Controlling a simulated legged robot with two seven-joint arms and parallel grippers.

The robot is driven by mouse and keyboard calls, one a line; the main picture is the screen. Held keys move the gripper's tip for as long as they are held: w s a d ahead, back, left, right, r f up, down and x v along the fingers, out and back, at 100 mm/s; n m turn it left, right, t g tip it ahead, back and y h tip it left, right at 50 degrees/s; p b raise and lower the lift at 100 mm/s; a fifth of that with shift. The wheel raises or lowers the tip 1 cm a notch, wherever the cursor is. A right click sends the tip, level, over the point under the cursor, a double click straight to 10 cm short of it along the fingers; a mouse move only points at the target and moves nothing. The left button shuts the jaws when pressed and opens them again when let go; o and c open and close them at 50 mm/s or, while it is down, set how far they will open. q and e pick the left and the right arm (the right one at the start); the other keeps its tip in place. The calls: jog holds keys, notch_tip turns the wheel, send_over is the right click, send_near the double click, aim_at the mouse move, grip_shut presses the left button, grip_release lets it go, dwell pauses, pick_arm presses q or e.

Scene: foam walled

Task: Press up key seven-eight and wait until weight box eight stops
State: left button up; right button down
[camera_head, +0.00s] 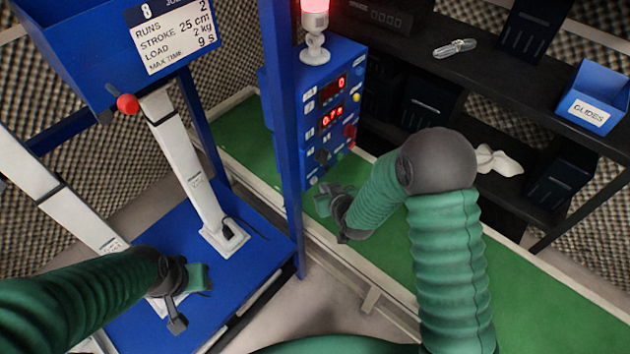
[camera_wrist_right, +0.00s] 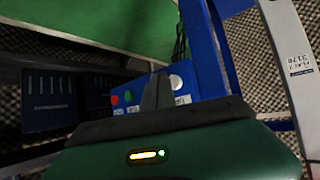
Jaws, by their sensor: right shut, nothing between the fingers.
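The blue control box (camera_head: 322,112) stands behind a blue post in the head view. It has two red displays, the upper reading 0, and several small keys; which one is up key seven-eight I cannot tell. My right gripper (camera_head: 338,212) is shut and empty just below the box. In the right wrist view its dark fingers (camera_wrist_right: 158,92) overlap the box's blue panel (camera_wrist_right: 195,88); contact with a key cannot be told. Weight box eight (camera_head: 85,65) is blue, at upper left, labelled 8, above white struts. My left gripper (camera_head: 185,295) is at lower left; its fingers are unclear.
A red lamp (camera_head: 315,15) glows on top of the control box. A red knob (camera_head: 127,103) sits by the weight box. A black shelf (camera_head: 480,75) at right holds a blue bin (camera_head: 593,98). The green mat (camera_head: 560,305) is clear at lower right.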

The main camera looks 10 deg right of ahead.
jog(key=s+d, duration=0.1)
jog(key=s, duration=0.1)
jog(key=s+d, duration=0.2)
dwell(0.5)
dwell(0.6)
jog(key=s+d+r+g+p, duration=0.1)
jog(key=s+r+g+p, duration=0.2)
jog(key=s+r, duration=0.4)
jog(key=s+d+r+m+g+h+p, duration=0.1)
jog(key=s+r+g+p, duration=0.3)
jog(key=s, duration=0.9)
notch_tip(320, 180, up, 4)
jog(key=shift+s+d+f+m+g, duration=0.15)
jog(key=shift+d+m+g, duration=0.15)
jog(key=shift+g, duration=0.3)
jog(key=shift+s, duration=0.1)
jog(key=shift+a, duration=0.1)
dwell(2.8)
